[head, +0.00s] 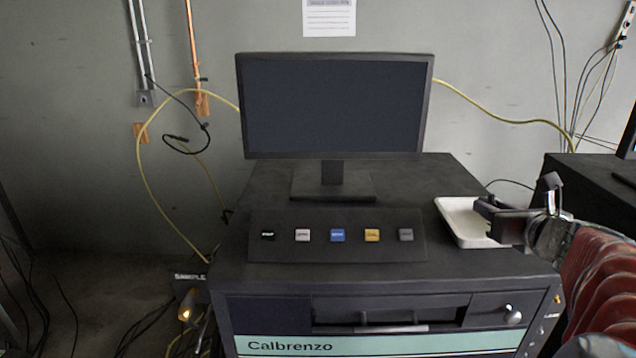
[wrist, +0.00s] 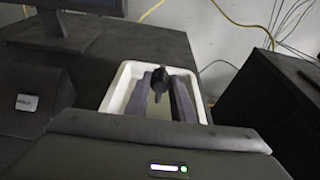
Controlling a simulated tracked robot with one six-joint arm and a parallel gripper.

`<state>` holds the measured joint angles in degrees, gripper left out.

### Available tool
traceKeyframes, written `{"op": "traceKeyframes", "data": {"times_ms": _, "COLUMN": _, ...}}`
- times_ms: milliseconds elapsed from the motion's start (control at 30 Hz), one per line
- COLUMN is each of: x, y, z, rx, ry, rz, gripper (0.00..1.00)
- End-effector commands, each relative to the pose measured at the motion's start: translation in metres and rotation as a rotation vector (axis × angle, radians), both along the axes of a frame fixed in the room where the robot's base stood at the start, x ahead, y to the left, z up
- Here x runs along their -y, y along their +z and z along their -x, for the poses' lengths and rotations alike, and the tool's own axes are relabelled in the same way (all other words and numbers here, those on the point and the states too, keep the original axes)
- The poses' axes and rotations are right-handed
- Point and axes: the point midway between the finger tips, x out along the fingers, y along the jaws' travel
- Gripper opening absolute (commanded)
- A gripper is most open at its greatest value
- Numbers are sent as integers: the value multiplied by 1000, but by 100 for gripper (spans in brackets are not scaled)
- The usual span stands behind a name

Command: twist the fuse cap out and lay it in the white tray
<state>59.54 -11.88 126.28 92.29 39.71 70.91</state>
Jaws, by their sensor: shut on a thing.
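The white tray (head: 455,220) lies on the right side of the black cabinet top. It also shows in the wrist view (wrist: 118,92), around my fingers. My gripper (head: 487,208) is over the tray, reaching in from the right. In the wrist view my gripper (wrist: 161,84) has its two grey fingers closed on a small black piece, the fuse cap (wrist: 159,76). The cap is at the fingertips, seen against the tray. I cannot tell whether it touches the tray floor. In the head view the cap is not clearly distinguishable from the dark fingers.
A monitor (head: 335,105) stands at the back of the cabinet (head: 300,268). A sloped panel with several coloured buttons (head: 337,237) is left of the tray. Another dark cabinet (head: 590,185) stands at the right. A yellow cable (head: 500,114) runs along the wall.

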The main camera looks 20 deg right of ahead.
Motion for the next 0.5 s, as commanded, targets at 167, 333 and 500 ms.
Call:
{"op": "traceKeyframes", "data": {"times_ms": 167, "x": 3, "y": -6, "z": -12, "rx": -1, "ry": 3, "rz": -1, "gripper": 0}}
{"op": "traceKeyframes", "data": {"times_ms": 333, "x": 4, "y": -15, "z": -15, "rx": -1, "ry": 1, "rz": -3, "gripper": 0}}
{"op": "traceKeyframes", "data": {"times_ms": 500, "x": 4, "y": -24, "z": -15, "rx": -1, "ry": 1, "rz": -3, "gripper": 0}}
